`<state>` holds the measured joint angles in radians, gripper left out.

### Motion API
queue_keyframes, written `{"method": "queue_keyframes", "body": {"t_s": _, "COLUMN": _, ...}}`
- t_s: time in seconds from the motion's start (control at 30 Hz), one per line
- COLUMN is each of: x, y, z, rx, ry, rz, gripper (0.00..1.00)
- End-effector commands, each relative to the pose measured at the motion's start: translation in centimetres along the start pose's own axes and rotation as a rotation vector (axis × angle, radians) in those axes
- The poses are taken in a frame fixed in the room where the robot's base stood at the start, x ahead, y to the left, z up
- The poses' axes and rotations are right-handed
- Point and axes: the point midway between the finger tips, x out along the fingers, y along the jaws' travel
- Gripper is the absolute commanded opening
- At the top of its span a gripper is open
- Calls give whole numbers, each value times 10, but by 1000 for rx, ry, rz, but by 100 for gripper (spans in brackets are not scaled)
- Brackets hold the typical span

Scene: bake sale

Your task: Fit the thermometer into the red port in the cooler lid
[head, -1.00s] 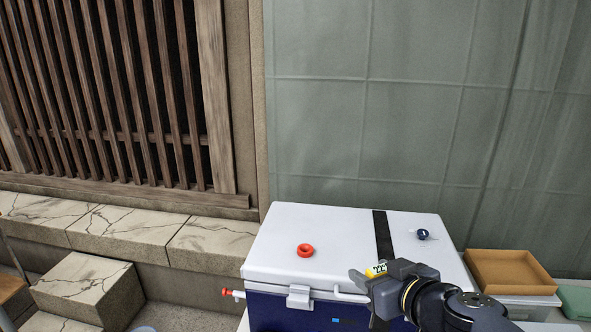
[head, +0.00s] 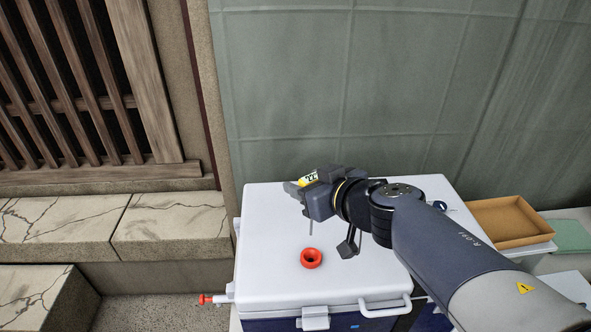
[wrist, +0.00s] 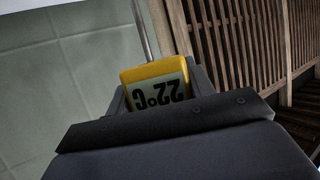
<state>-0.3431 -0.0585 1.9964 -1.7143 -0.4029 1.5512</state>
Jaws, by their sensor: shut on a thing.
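The thermometer (wrist: 157,88) is yellow with a grey display reading 22°C. It sits between the fingers of my gripper (wrist: 160,95), which is shut on it. In the head view the yellow thermometer body (head: 308,179) shows at my gripper (head: 312,190), above the cooler lid. A thin metal probe (head: 310,222) hangs below the gripper, its tip above and apart from the red port. The red port (head: 311,258) is a ring on the white cooler lid (head: 262,225), nearer the front edge than the gripper. Its hole looks empty.
A dark blue round piece (head: 440,205) on the lid is partly behind my arm. A brown tray (head: 511,219) stands right of the cooler. A red-tipped spigot (head: 207,299) juts from its left side. A white handle (head: 385,308) is at the front.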

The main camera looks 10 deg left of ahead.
Motion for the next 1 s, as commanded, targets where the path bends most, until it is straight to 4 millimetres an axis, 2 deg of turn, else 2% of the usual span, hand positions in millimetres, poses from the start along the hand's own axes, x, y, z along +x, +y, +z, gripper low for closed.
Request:
{"method": "queue_keyframes", "body": {"t_s": 0.33, "x": -1, "y": 0, "z": 2, "rx": -4, "ry": -3, "rz": 5, "gripper": 28}}
{"method": "queue_keyframes", "body": {"t_s": 1.0, "x": 20, "y": 0, "z": 51, "rx": -2, "ry": -3, "rz": 5, "gripper": 28}}
